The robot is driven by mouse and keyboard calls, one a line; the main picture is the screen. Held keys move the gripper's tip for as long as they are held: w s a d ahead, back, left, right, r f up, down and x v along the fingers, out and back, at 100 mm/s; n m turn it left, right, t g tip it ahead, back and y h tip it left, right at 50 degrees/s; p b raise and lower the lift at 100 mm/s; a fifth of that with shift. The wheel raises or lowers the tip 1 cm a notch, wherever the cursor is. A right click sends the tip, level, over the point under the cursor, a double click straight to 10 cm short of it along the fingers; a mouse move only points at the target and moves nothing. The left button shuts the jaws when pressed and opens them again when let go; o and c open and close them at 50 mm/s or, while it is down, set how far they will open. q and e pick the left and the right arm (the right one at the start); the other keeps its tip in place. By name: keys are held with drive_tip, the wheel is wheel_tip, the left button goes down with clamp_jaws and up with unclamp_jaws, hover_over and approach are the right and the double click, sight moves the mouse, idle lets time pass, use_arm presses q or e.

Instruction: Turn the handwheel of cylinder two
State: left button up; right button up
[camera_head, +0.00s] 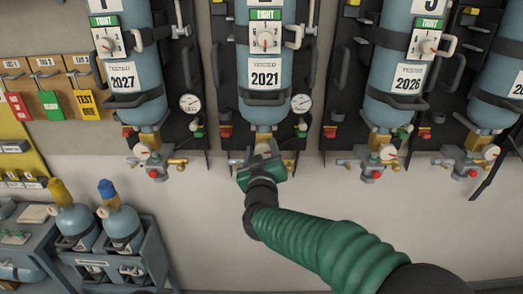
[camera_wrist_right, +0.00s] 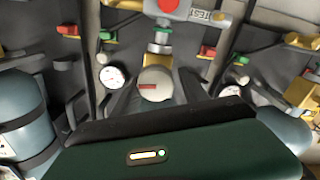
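The middle blue cylinder (camera_head: 263,105) hangs between the ones marked 1 and 3. It carries a 2021 tag and a green TIGHT label, and its own number is cut off. My right gripper (camera_head: 263,162) is at the valve under its lower end and hides much of it. In the right wrist view, which is upside down, the dark fingers (camera_wrist_right: 155,90) stand apart on either side of a pale round part (camera_wrist_right: 155,85) with a small red mark, apparently on this valve. Firm contact cannot be made out. A red knob (camera_wrist_right: 169,6) is beyond it. My left gripper is not in view.
Similar cylinders hang at left (camera_head: 135,85) and right (camera_head: 400,75), with valves below. Small gauges (camera_head: 190,103) (camera_head: 301,102) flank the middle cylinder. A rack with two small cylinders (camera_head: 120,230) stands lower left. The wall below the valves is bare.

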drive_tip(key=shift+c, duration=1.2)
drive_tip(key=shift+w+d+f, duration=0.1)
drive_tip(key=shift+d+f, duration=0.15)
drive_tip(key=shift+d, duration=0.1)
drive_tip(key=c, duration=0.8)
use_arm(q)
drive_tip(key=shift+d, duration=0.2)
use_arm(e)
drive_tip(key=shift+o, duration=0.2)
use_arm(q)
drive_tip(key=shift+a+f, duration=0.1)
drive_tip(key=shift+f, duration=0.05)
use_arm(e)
drive_tip(key=shift+a+f, duration=0.1)
drive_tip(key=shift+a, duration=0.1)
